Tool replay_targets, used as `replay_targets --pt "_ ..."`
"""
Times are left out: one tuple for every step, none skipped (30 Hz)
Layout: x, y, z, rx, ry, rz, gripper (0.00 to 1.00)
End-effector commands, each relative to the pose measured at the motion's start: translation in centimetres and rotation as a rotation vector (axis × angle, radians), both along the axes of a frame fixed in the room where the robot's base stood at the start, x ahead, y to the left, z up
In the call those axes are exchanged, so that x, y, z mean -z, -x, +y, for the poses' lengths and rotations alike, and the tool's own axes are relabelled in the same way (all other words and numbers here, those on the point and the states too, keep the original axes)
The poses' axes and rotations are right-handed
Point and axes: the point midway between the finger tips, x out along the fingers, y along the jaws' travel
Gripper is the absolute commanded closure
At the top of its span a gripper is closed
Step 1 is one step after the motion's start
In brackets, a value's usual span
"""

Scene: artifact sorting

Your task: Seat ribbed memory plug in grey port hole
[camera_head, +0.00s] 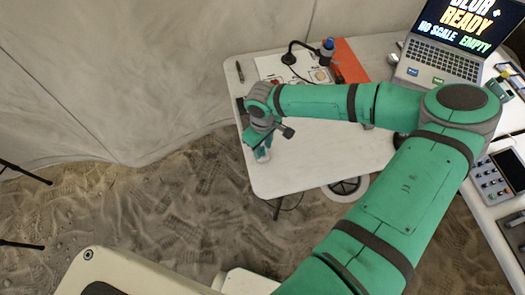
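My gripper (262,154) is at the end of my green arm, low over the left front part of the white table (315,150). Its fingers point down and are very small in the view. A small pale patch shows at the fingertips, but I cannot tell whether it is a held thing or part of the gripper. I cannot make out the ribbed memory plug. I cannot pick out the grey port hole either; my arm hides part of the table.
A white board (272,68) with small parts and a dark gooseneck device (290,56) stand at the back, beside an orange mat (350,62). A laptop (440,60) is at the back right. Control panels (492,178) line the right. The table's front middle looks clear.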

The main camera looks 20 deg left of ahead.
Motion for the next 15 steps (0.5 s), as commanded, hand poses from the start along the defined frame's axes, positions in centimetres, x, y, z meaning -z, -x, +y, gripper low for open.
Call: replay_targets --pt "0.6 -0.1 0.0 0.0 0.0 -0.001 0.66" --pt "0.9 -0.1 0.0 0.0 -0.001 -0.001 0.66" --pt "1.3 -0.1 0.0 0.001 0.0 -0.001 0.66" --pt "1.4 -0.1 0.0 0.001 0.0 -0.001 0.66" --pt "1.5 -0.1 0.0 0.001 0.0 -0.001 0.66" --pt "1.6 -0.1 0.0 0.0 -0.001 -0.001 0.66" --pt "1.7 -0.1 0.0 0.0 -0.001 -0.001 0.66" --pt "1.7 -0.1 0.0 0.0 -0.001 -0.002 0.66" --pt "1.7 -0.1 0.0 0.001 -0.001 -0.002 0.66" --pt "1.7 -0.1 0.0 0.001 -0.001 -0.002 0.66" --pt "1.7 -0.1 0.0 0.001 -0.001 -0.001 0.66" --pt "1.7 -0.1 0.0 0.001 -0.001 -0.001 0.66" --pt "1.7 -0.1 0.0 0.001 -0.001 -0.001 0.71" --pt "1.7 -0.1 0.0 0.001 -0.001 -0.001 0.78" --pt "1.7 -0.1 0.0 0.001 -0.001 -0.001 0.87"
